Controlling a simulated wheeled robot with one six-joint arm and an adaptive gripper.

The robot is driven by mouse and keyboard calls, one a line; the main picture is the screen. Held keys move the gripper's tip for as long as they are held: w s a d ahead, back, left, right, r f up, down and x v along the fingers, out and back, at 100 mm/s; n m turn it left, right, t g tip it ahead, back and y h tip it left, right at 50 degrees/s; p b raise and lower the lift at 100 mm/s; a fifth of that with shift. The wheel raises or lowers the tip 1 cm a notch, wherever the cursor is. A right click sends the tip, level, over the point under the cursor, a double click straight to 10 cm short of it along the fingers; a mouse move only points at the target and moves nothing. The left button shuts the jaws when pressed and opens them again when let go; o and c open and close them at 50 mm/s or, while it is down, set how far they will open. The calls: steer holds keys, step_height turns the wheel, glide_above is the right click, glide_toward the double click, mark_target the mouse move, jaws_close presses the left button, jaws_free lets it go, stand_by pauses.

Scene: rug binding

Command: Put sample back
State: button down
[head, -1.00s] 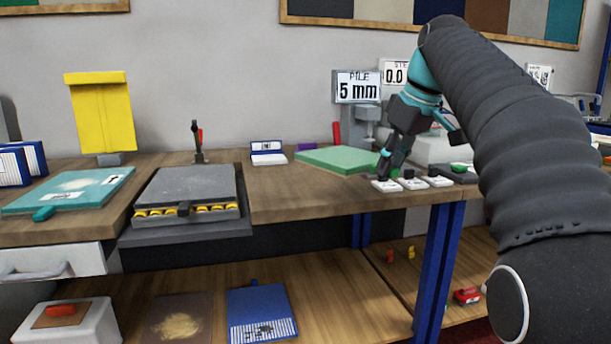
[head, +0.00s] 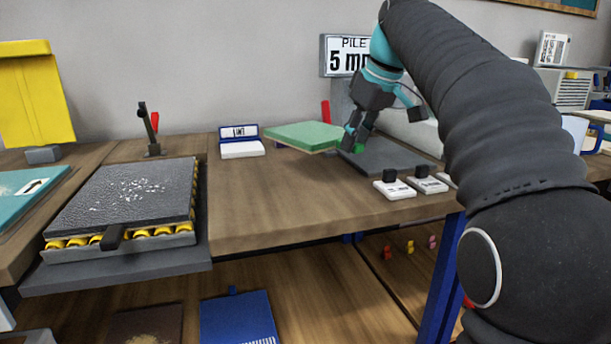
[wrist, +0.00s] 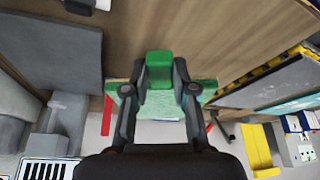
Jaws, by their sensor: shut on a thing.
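The sample is a flat green slab (head: 300,136) with a green block-like handle. My gripper (head: 352,142) is shut on that handle at the slab's right end and holds the slab above the bench. In the wrist view my fingertips (wrist: 160,75) clasp the green handle (wrist: 159,62), and part of the slab (wrist: 160,104) shows behind the fingers. The dark grey plate (head: 385,158) of the gauge lies bare under and right of my gripper. The gauge's sign (head: 345,57) reads "PILE 5 m", partly covered by my arm.
A dark grey roller tray (head: 120,195) with yellow rollers is at the left. A small white-and-blue label stand (head: 242,149) and a lever tool (head: 151,130) stand at the back. White button blocks (head: 394,190) sit at the front right. The middle bench (head: 290,200) is clear.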

glide_above(309, 190)
steer(key=d, duration=0.1)
steer(key=f, duration=0.3)
steer(key=s+f, duration=0.1)
steer(key=f, duration=0.1)
steer(key=shift+b, duration=0.35)
steer(key=shift+f+b, duration=0.5)
steer(key=shift+f, duration=1.65)
steer(key=c, duration=0.9)
jaws_free()
steer(key=shift+c, duration=0.2)
steer(key=p+v, duration=0.2)
steer(key=v, duration=1)
